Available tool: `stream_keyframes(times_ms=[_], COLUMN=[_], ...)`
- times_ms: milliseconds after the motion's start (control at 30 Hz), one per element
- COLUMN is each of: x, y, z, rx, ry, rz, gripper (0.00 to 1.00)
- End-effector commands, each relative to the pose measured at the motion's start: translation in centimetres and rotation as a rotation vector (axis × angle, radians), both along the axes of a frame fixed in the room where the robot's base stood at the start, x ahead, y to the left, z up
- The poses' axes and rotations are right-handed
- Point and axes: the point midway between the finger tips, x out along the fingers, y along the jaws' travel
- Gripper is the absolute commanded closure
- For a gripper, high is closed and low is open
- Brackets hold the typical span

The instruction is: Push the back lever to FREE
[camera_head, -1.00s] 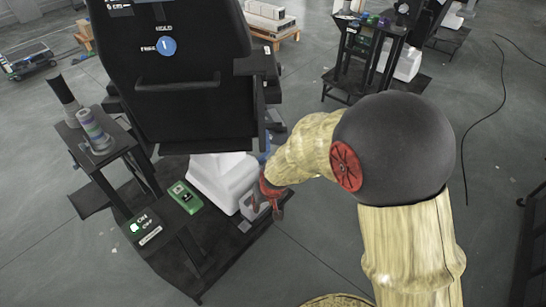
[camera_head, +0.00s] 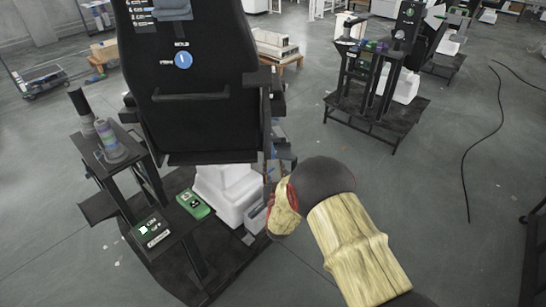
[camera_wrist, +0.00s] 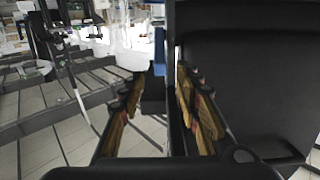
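I cannot tell for sure which part is the back lever. A blue part (camera_wrist: 159,48) shows in the wrist view beyond my fingers, beside a large black panel (camera_wrist: 250,85). My gripper (camera_wrist: 160,105) has its two fingers apart, and a dark edge shows between them. I see nothing clearly held. In the head view my own arm hides most of my gripper, at the column's right side.
Another black stand (camera_head: 375,110) is behind at the right. A cable (camera_head: 468,150) lies on open floor.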

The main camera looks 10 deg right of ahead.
Motion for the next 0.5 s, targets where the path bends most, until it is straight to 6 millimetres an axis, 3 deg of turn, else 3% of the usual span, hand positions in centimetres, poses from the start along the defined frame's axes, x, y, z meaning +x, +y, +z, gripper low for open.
stream_keyframes(times_ms=[300, 500], x=[4.6, 6.6], y=[-0.8, -1.1], z=[-0.2, -0.2], rx=[-0.001, -0.001], ry=[0.002, 0.003], rz=[0.0, 0.0], gripper=[0.67, 0.67])
